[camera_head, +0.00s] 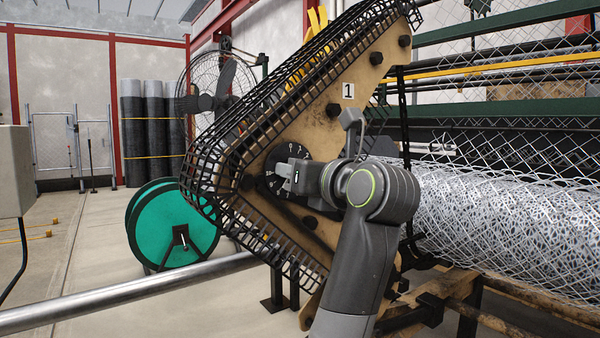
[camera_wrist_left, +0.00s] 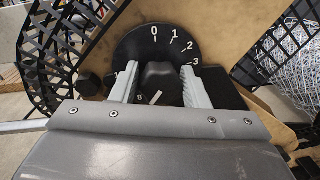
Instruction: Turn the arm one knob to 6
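The arm one knob is a dark knob (camera_wrist_left: 160,78) on a round black dial (camera_wrist_left: 133,48) with white numerals. In the left wrist view, 0, 1, 2 and 3 run clockwise from the top. My left gripper (camera_wrist_left: 160,72) has one finger on each side of the knob, with narrow dark gaps between. The head view shows the left gripper (camera_head: 283,176) at the dial (camera_head: 270,172), hiding the knob. My right gripper is not in view.
The dial sits on a tan panel (camera_head: 335,110) marked 1, edged by a black mesh guard (camera_head: 235,150). A wire mesh roll (camera_head: 490,215) lies at right. A green reel (camera_head: 165,228) and a metal pipe (camera_head: 130,290) are at left. The far left floor is mostly clear.

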